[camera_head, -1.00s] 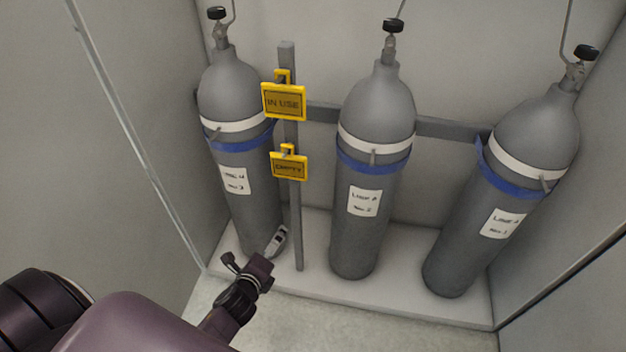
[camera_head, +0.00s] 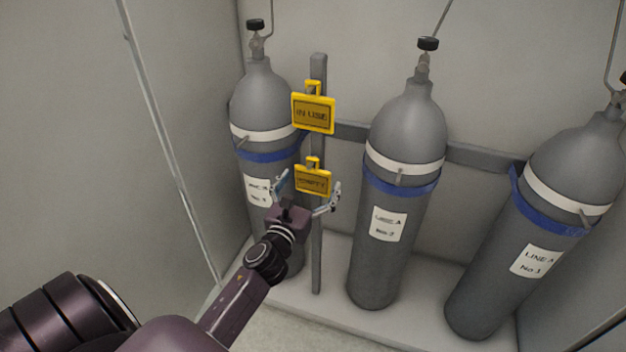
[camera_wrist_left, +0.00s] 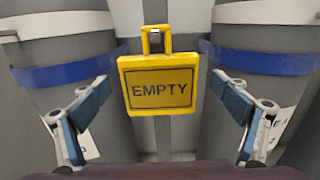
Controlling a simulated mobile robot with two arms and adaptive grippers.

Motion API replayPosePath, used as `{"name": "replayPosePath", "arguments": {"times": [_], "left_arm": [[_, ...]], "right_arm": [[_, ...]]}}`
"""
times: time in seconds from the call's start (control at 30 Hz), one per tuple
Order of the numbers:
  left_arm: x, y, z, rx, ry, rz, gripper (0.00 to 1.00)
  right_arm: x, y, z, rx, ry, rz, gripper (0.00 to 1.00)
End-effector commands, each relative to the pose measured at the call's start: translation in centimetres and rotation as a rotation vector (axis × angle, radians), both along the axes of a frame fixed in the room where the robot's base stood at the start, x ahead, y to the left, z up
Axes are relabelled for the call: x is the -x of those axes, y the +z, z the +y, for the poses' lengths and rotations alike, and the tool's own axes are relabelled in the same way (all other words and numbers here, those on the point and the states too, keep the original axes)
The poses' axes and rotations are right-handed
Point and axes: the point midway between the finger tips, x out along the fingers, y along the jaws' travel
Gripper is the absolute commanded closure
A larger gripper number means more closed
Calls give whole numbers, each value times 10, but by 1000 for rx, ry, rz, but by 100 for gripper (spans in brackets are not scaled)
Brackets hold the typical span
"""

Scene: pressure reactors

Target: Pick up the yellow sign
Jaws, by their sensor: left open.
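Two yellow signs hang one above the other on a grey upright post. The upper sign (camera_head: 313,113) reads "IN USE". The lower sign (camera_head: 313,181) reads "EMPTY"; it also shows in the left wrist view (camera_wrist_left: 160,84), hanging by its square loop handle. My left gripper (camera_head: 309,190) is open, just in front of and slightly below the EMPTY sign. In the left wrist view its two fingers (camera_wrist_left: 163,103) stand wide apart, one on each side of the sign, and no contact shows. My right gripper is not in view.
Grey gas cylinders stand on a pale ledge: one (camera_head: 262,110) left of the post, one (camera_head: 397,230) right of it, one (camera_head: 500,255) farther right. The post (camera_head: 317,255) and a horizontal rail (camera_head: 477,156) lie behind the signs. A side wall (camera_head: 80,150) closes the left.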

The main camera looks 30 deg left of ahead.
Motion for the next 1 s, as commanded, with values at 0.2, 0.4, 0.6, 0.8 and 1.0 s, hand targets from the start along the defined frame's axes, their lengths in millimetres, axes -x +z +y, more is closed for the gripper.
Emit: {"name": "replayPosePath", "arguments": {"times": [0.2,0.4,0.6,0.8,1.0], "left_arm": [[-17,-1,5,0,1,1,9],[-17,-1,5,0,1,2,10],[-17,-1,5,1,1,2,32],[-17,-1,5,1,1,1,53],[-17,-1,5,1,1,1,53]], "right_arm": [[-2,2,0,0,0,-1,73],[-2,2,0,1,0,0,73],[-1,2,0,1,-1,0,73],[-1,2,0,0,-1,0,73],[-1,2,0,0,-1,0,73]]}}
